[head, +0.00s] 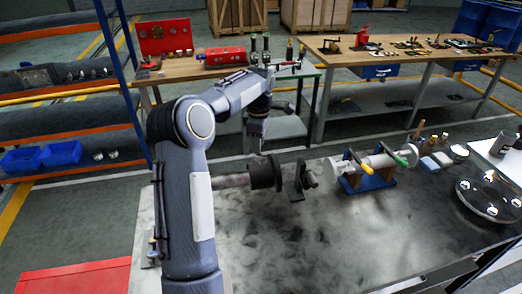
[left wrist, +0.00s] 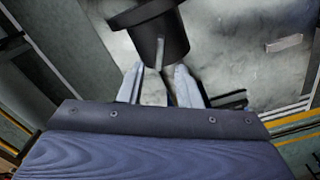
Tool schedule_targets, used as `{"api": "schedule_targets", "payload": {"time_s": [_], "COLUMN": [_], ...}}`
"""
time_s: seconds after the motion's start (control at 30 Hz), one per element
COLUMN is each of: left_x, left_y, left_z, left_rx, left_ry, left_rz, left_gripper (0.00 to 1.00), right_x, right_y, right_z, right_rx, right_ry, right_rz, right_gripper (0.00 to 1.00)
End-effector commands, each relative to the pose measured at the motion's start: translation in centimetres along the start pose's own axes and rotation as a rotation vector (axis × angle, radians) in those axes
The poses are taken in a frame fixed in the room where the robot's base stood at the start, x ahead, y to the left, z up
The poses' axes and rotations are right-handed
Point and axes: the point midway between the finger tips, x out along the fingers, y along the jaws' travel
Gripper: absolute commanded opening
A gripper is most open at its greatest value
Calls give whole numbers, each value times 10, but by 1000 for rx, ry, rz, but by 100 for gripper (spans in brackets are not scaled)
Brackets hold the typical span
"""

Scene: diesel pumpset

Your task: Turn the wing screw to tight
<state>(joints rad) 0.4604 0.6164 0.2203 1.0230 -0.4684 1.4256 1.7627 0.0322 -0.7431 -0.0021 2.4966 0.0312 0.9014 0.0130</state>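My left gripper (head: 257,148) reaches down just above a black cylindrical part (head: 265,173) on the grey metal bench. In the left wrist view the two pale fingers of my left gripper (left wrist: 158,78) are apart with no object pinched. The black cylinder (left wrist: 161,30) is at the top of that view, just beyond the fingertips. A thin grey upright piece (left wrist: 160,54), perhaps the wing screw, stands out against the cylinder, between the finger lines. Its wings cannot be made out. My right gripper is in neither view.
A black bracket (head: 295,184) stands right of the cylinder. Farther right is a pale cylinder (head: 362,166) with yellow and green handles on a blue stand. A dark round flange (head: 489,199) lies at the right. The bench front is mostly clear.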

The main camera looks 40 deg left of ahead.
Motion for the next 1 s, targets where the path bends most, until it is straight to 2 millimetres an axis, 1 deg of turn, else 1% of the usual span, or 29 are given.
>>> {"api": "schedule_targets", "payload": {"time_s": [0.03, 0.1, 0.3, 0.43, 0.67, 0.9, 1.0], "left_x": [9, 21, 44, 50, 51, 51, 51], "left_y": [-1, -1, 0, 0, 0, 0, 0], "left_z": [0, 0, 0, 1, 1, 1, 1], "left_rx": [0, 1, 2, 3, 3, 3, 3], "left_ry": [0, -1, -1, -1, -1, -1, -1], "left_rz": [-5, -6, -3, 0, 0, 1, 1], "left_gripper": [31, 31, 31, 31, 31, 0, 0], "right_x": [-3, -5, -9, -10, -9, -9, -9], "right_y": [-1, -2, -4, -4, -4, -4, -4], "right_z": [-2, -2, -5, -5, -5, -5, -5], "right_rx": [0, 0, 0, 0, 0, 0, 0], "right_ry": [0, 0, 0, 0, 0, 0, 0], "right_rz": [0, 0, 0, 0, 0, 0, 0], "right_gripper": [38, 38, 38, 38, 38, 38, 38]}}
